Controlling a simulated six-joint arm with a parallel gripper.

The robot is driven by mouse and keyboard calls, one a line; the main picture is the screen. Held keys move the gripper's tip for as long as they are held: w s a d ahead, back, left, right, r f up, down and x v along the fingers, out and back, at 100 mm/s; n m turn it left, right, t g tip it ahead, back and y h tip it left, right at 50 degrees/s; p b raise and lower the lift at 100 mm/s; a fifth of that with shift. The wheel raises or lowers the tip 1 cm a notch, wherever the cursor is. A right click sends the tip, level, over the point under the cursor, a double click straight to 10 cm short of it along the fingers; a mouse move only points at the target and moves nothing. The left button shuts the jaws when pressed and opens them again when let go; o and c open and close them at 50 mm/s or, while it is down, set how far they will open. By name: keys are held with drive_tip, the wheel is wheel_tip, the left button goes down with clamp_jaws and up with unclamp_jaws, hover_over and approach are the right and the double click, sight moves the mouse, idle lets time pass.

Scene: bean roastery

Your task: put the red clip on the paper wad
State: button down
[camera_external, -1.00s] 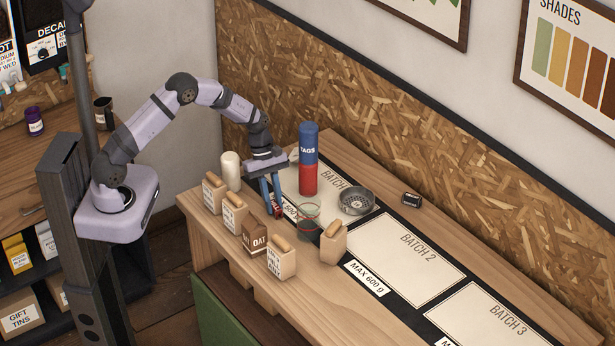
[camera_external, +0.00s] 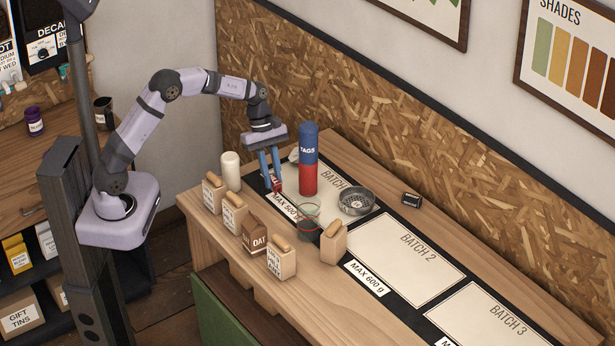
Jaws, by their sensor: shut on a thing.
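My gripper (camera_external: 276,182) is shut on the red clip (camera_external: 277,188), a small red piece between its fingertips. It holds the clip over the near left part of the Batch 1 mat, left of the blue and red TAGS tube. The clip is small and partly covered by the fingers. A small whitish lump, seemingly the paper wad (camera_external: 293,156), shows at the back of the mat, behind and left of the tube. The tube hides part of it. The clip and the lump are apart.
The tall TAGS tube (camera_external: 308,160) stands right of my gripper. A glass (camera_external: 308,222), a metal strainer dish (camera_external: 356,201), a white cylinder (camera_external: 230,171) and several paper bags (camera_external: 281,257) stand around. The Batch 2 mat (camera_external: 405,255) is clear.

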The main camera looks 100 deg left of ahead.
drive_tip(key=shift+s+a+r, duration=0.1)
drive_tip(key=shift+s+a, duration=0.05)
drive_tip(key=shift+a, duration=0.1)
drive_tip(key=shift+s+a+f, duration=0.2)
drive_tip(key=shift+s, duration=0.05)
drive_tip(key=a+f+n+p, duration=0.1)
drive_tip(key=a+f+n, duration=0.15)
drive_tip(key=a, duration=0.95)
drive_tip(key=w+a+r+n+t+y, duration=0.1)
drive_tip(key=a+r+n+y, duration=0.4)
drive_tip(key=a+n, duration=0.5)
wheel_tip(320, 180, up, 2)
drive_tip(key=w+n, duration=0.1)
drive_tip(key=n, duration=0.1)
drive_tip(key=shift+w+a+n+y, duration=0.3)
drive_tip(key=shift+n, duration=0.05)
